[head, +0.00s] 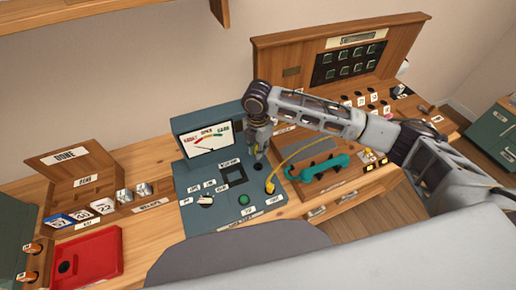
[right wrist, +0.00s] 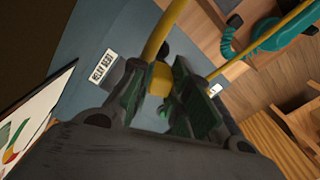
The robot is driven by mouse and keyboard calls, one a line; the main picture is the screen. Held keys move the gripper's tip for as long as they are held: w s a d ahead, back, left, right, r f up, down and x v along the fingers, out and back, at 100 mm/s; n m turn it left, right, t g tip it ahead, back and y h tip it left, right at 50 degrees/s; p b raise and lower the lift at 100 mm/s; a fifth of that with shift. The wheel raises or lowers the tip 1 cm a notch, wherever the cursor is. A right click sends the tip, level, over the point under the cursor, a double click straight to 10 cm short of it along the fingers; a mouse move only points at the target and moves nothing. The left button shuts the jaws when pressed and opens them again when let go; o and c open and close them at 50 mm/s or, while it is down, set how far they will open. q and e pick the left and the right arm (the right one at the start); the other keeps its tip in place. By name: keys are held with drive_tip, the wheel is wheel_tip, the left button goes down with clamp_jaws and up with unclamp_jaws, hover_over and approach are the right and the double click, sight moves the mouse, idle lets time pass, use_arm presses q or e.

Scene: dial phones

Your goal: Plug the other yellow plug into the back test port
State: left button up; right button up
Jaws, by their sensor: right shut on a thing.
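The teal test set (head: 215,187) stands on the bench, with a meter (head: 206,140) at its back. One yellow plug (head: 270,186) stands in the front port on its right side. The dark back test port (head: 258,167) lies behind that plug. My right gripper (head: 259,153) is just above the back port, pointing down. In the right wrist view its fingers are shut on the other yellow plug (right wrist: 160,78), with the yellow cord rising from it. The plug's tip is hidden, so I cannot tell whether it touches the port. My left gripper is not in view.
A teal handset (head: 318,168) lies on the wooden switchboard (head: 345,120) to the right, and a yellow cord (head: 308,148) passes above it. A red tray (head: 90,262) and wooden card box (head: 72,172) stand left. My right arm spans the switchboard.

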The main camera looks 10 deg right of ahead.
drive_tip(key=shift+n, duration=0.5)
drive_tip(key=shift+f, duration=0.1)
idle(0.3)
drive_tip(key=shift+f+b, duration=1.7)
drive_tip(key=shift+b, duration=0.7)
drive_tip(key=shift+f, duration=1.1)
drive_tip(key=shift+f+p, duration=0.1)
drive_tip(key=shift+p, duration=1.6)
idle(0.4)
drive_tip(key=shift+f, duration=0.7)
idle(0.8)
